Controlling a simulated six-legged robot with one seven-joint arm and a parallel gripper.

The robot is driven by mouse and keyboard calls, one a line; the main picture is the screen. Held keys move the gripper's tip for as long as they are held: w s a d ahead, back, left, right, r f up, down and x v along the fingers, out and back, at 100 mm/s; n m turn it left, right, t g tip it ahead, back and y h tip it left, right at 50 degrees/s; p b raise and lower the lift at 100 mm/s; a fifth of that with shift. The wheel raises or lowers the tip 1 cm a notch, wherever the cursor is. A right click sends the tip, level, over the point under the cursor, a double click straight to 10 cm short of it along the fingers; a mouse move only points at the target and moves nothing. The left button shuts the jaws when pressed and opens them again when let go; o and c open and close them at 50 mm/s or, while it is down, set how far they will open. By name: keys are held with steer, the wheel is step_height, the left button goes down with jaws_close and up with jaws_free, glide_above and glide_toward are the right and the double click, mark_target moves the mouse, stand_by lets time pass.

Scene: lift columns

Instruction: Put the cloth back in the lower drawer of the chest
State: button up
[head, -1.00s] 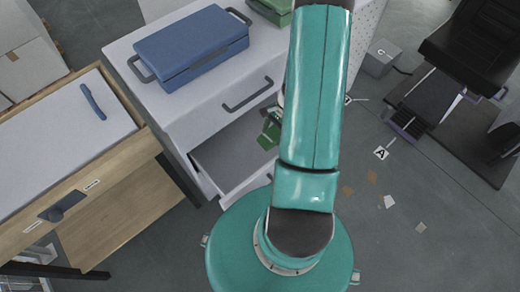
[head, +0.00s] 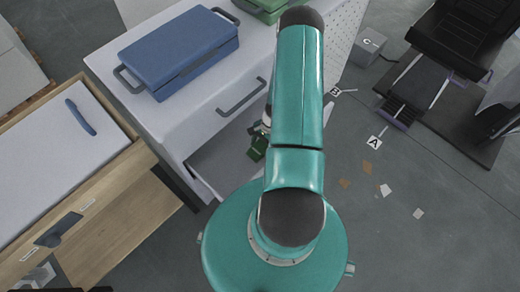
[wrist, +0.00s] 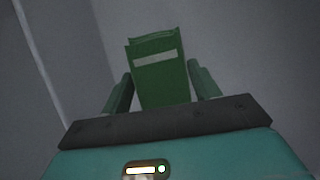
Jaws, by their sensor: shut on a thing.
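The folded green cloth (wrist: 158,82), with a pale strip across it, is between the two fingers of my gripper (wrist: 160,90) in the wrist view. My gripper is shut on it. In the head view the cloth (head: 257,149) shows beside my arm, over the open lower drawer (head: 215,165) of the white chest (head: 190,120). Grey surfaces surround the cloth in the wrist view. My arm and base hide the right part and front of the drawer. I cannot tell whether the cloth touches the drawer floor.
A blue case (head: 180,50) and a green box (head: 262,8) stand on the chest top. The closed upper drawer's handle (head: 240,97) juts out above the lower drawer. A wooden bench (head: 110,190) stands close at left. Open floor with small scraps lies at right.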

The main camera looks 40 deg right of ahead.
mark_target(261, 150)
steer(key=shift+f, duration=1.85)
steer(key=o, duration=0.9)
steer(key=shift+f, duration=0.1)
steer(key=shift+o, duration=0.2)
steer(key=v, duration=1.2)
steer(key=shift+w, duration=0.1)
